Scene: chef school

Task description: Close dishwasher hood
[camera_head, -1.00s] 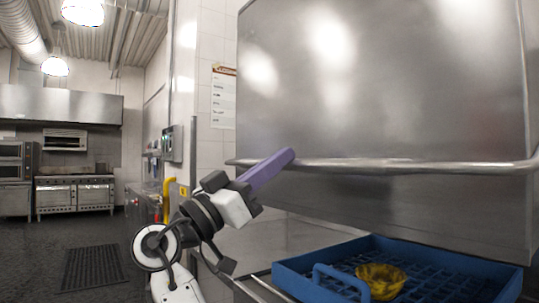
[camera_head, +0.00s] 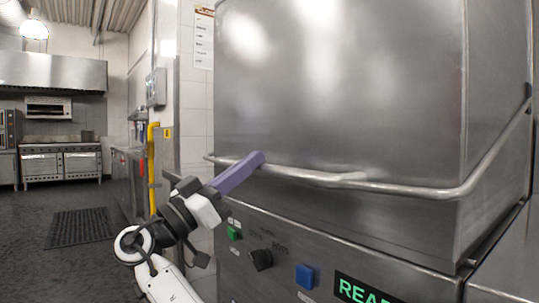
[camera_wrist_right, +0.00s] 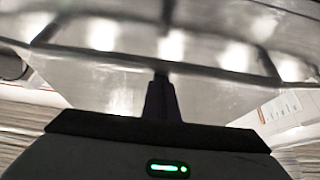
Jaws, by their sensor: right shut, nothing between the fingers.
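The dishwasher hood (camera_head: 340,90) is a large stainless-steel box. It is down, with its lower edge at the top of the front control panel (camera_head: 285,275), and I see no gap along the front. A long metal handle bar (camera_head: 410,189) runs around its front and right side. My right gripper (camera_head: 256,160) is shut and empty, its purple fingers lying across the left part of the bar; I cannot tell whether they touch it. In the right wrist view the closed fingers (camera_wrist_right: 161,95) point at the blurred steel hood (camera_wrist_right: 120,90). My left gripper is not in view.
The panel has a green button (camera_head: 234,233), a black knob (camera_head: 261,260), a blue button (camera_head: 306,276) and a partly cut-off lit display (camera_head: 362,292). A yellow pipe (camera_head: 152,170) stands left of the machine. The dark floor at far left is open, with a mat (camera_head: 80,228).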

